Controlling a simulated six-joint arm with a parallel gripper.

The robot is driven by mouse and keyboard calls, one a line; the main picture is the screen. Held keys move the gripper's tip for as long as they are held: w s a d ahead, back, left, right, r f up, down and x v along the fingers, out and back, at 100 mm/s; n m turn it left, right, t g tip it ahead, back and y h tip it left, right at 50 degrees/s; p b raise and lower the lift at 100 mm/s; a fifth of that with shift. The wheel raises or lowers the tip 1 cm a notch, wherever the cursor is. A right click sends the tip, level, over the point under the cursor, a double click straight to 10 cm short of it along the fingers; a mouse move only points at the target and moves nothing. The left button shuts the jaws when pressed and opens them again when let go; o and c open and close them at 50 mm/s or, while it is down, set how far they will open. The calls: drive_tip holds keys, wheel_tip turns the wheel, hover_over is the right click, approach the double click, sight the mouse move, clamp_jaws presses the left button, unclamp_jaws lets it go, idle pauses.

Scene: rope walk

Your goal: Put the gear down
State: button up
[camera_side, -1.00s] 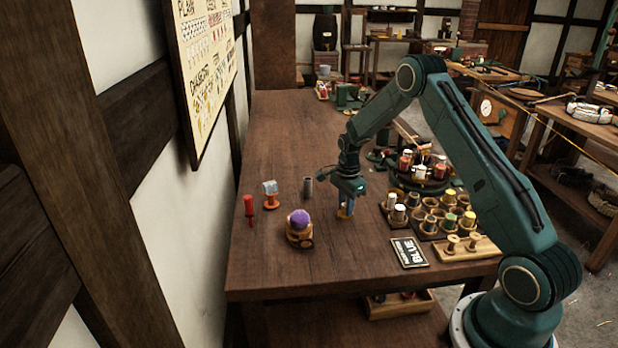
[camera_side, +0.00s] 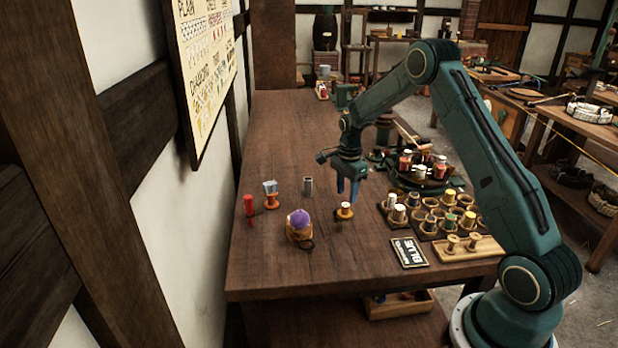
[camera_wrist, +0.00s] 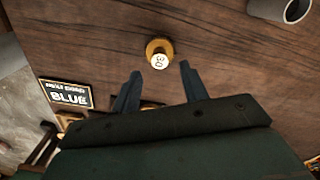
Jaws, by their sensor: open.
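The gear (camera_side: 344,211) is a small brass-coloured round piece with a pale top. It stands on the dark wooden table (camera_side: 290,130), clear of other things. The wrist view shows the gear (camera_wrist: 151,47) from above, with dark marks like figures on its white top. My gripper (camera_side: 347,193) is open and empty just above the gear. In the wrist view my gripper's two fingers (camera_wrist: 160,70) are spread apart, with the gear showing beyond the gap between their tips, touching neither.
A purple-topped wooden piece (camera_side: 300,228), a red tool (camera_side: 249,206), an orange-based piece (camera_side: 271,197) and a grey cylinder (camera_side: 308,186) stand left. Racks of spools (camera_side: 430,213) and a BLUE sign (camera_side: 409,252) lie right. The table's front left is bare.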

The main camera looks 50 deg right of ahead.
sight(346, 204)
wheel_tip(346, 204, up, 7)
idle(0.4)
idle(0.4)
drive_tip(key=s+a+r+n+t, duration=0.1)
drive_tip(key=s+a+r+n, duration=0.45)
drive_tip(key=a+r, duration=0.3)
drive_tip(key=s+a+r+n+t, duration=0.2)
drive_tip(key=s+a+r+n, duration=0.4)
drive_tip(key=r, duration=0.3)
drive_tip(key=s+a+n+t, duration=0.1)
drive_tip(key=s+a+n, duration=0.3)
drive_tip(key=s, duration=0.5)
drive_tip(key=s+a+n+t, duration=0.1)
drive_tip(key=s+a+n, duration=0.4)
drive_tip(key=s, duration=0.3)
drive_tip(key=shift+s+a+r+n+t, duration=0.2)
drive_tip(key=shift+s+n+t, duration=0.15)
drive_tip(key=shift+n, duration=0.3)
